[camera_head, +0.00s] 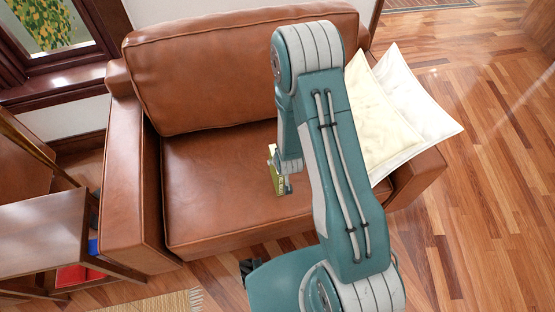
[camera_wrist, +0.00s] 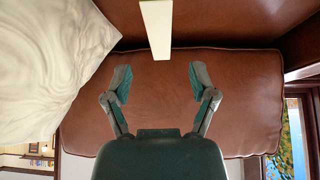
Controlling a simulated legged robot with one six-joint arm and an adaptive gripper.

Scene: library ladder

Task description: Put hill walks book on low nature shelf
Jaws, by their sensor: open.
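A thin yellow-green book (camera_head: 276,172), probably the hill walks book, stands upright on the seat of the brown leather armchair (camera_head: 215,190); its title is too small to read. In the wrist view a pale narrow face of the book (camera_wrist: 157,28) shows at the top centre. My gripper (camera_wrist: 160,77) is open and empty, with one finger to each side of the book's line and the book apart from both. In the head view my arm hides most of the gripper (camera_head: 286,186), close to the book. I cannot identify the low nature shelf.
Cream pillows (camera_head: 400,110) lie over the chair's right arm, and one is large in the wrist view (camera_wrist: 50,65). Dark wooden furniture (camera_head: 40,235) at left holds a blue item (camera_head: 93,247) and a red item (camera_head: 75,275). Wood floor at right is clear.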

